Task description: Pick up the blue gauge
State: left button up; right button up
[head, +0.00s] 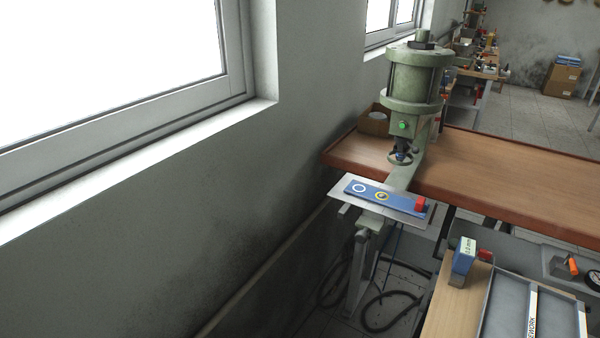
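A small upright blue block (464,257) with a pale, lettered side stands near the left edge of a wooden tabletop at the lower right. It looks like the blue gauge, but the lettering is too small to read. Its base seems to rest on a small grey piece. Nothing is touching it from above. Neither of my grippers shows in the head view.
A grey tray (486,307) lies right of the block. A green press (412,85) stands at the wooden bench (500,170); its plate holds a blue strip (370,192) with two rings and a red block (421,204). A wall with windows fills the left.

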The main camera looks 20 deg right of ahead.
aim_at(463, 257)
jog(key=z, duration=1.65)
